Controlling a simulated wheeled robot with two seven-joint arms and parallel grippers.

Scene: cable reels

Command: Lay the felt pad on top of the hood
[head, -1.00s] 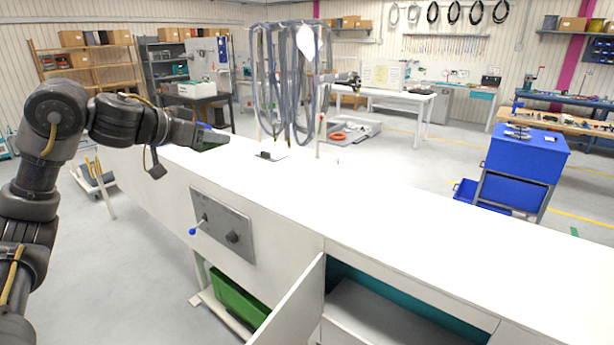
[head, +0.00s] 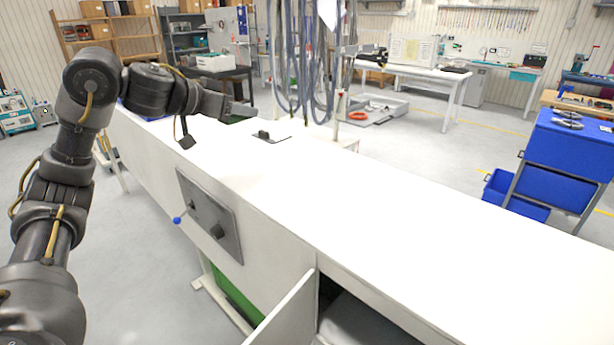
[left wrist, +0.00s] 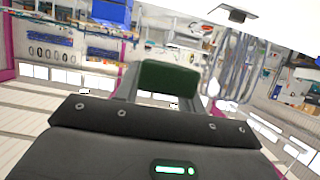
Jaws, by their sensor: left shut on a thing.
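The felt pad is a small dark green slab, held between the fingers of my left gripper (head: 240,110). The pad (left wrist: 168,78) shows clearly in the left wrist view, with a grey finger on each side. In the head view only a dark green sliver shows near the fingertips. My left gripper is shut on it above the far left part of a long white top (head: 400,205). I cannot tell for certain whether this white top is the hood. My right gripper is not in view.
A small black fitting (head: 264,135) sits on the white top, near hanging grey cables (head: 310,65). A control panel (head: 208,215) with a blue-knobbed lever is on the front, and a door (head: 285,315) stands open. A blue cart (head: 570,145) is at right. Most of the top is clear.

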